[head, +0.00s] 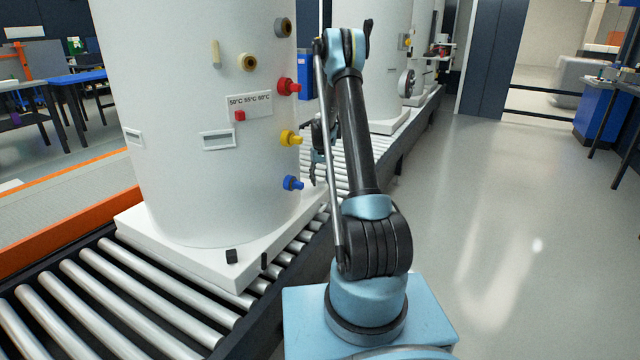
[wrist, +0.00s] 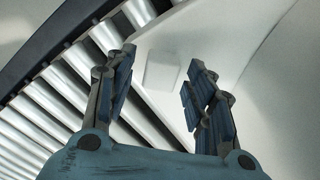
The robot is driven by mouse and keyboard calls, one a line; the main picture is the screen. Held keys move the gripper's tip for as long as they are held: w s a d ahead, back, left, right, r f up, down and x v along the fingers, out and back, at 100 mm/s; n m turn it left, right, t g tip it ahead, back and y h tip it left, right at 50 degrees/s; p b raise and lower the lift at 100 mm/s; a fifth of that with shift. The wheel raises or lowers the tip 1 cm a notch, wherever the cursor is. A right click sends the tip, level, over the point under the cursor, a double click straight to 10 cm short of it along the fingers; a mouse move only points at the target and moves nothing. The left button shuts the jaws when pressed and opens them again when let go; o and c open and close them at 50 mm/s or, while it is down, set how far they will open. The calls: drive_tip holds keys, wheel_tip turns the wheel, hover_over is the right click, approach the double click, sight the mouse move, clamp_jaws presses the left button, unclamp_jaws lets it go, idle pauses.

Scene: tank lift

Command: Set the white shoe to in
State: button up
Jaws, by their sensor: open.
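A small white block (wrist: 162,72), which looks like the white shoe, sits on the white base (wrist: 190,35) beside the tank in the wrist view. It lies between and beyond my fingertips, and I see no contact. My gripper (wrist: 160,82) is open and empty, one finger on each side of the block in the picture. In the head view my gripper (head: 317,168) hangs at the right side of the tank, partly behind my arm. The white block is hidden there behind the tank or my arm. A black block (head: 232,256) and a dark piece (head: 264,260) are at the base's front.
The tall white tank (head: 165,110) stands on its base over a roller conveyor (head: 130,305). Red (head: 288,87), yellow (head: 290,138) and blue (head: 292,183) fittings stick out towards my arm. More tanks stand behind. The floor (head: 500,220) at right is clear.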

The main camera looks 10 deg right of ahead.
drive_tip(key=shift+f, duration=0.6)
clamp_jaws()
drive_tip(key=shift+s+a, duration=0.15)
drive_tip(key=shift+a, duration=0.6)
drive_tip(key=shift+s+a, duration=0.1)
drive_tip(key=shift+a, duration=0.65)
unclamp_jaws()
drive_tip(key=shift+r, duration=0.15)
